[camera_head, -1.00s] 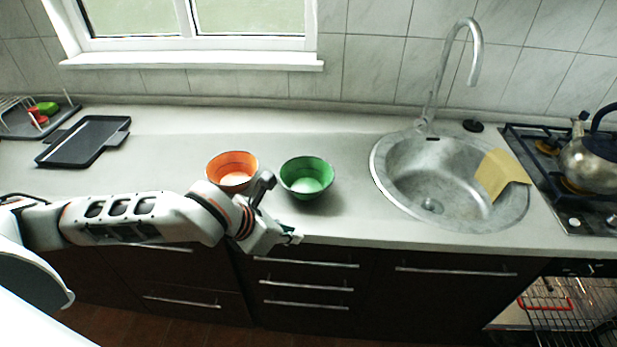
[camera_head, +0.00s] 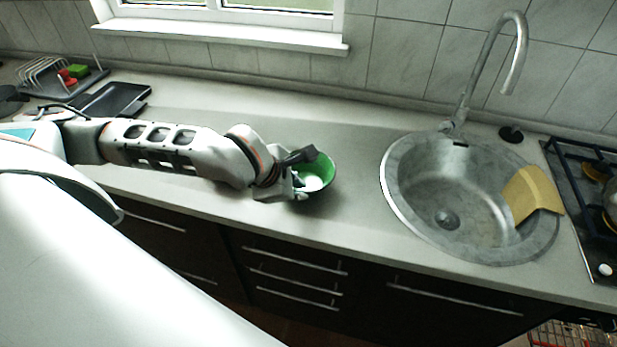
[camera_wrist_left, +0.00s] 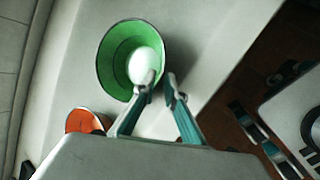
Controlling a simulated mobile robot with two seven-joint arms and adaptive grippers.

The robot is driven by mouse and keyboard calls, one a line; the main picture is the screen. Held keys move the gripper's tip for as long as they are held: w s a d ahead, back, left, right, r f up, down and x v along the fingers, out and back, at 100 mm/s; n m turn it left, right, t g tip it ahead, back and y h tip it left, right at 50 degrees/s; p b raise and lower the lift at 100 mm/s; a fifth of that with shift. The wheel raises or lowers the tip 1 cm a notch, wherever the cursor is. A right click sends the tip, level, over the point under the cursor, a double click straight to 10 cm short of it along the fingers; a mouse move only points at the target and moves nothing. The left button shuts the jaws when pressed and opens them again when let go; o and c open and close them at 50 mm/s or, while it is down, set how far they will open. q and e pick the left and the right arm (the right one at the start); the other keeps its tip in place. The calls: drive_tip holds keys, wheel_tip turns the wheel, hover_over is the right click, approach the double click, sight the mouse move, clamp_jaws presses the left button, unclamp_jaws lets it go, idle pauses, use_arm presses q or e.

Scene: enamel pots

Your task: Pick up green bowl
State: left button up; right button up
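The green bowl (camera_head: 321,170) stands on the counter, partly hidden behind my left gripper in the head view. In the left wrist view, the green bowl (camera_wrist_left: 117,52) shows its open inside with a pale bottom. My left gripper (camera_head: 303,175) is at the bowl's near left side. In the wrist view, the left gripper (camera_wrist_left: 161,80) has its fingertips apart, one over the inside of the bowl and one outside, with the rim between them. Whether either finger touches the rim is unclear.
An orange bowl (camera_wrist_left: 83,121) sits close to the green one; my arm hides it in the head view. A round sink (camera_head: 395,196) with a tap and a yellow cloth (camera_head: 532,194) lies to the right. A dark tray (camera_head: 113,100) lies at the left. Counter between bowl and sink is clear.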

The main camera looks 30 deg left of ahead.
sight(312, 196)
use_arm(q)
drive_tip(key=shift+x, duration=2.75)
clamp_jaws()
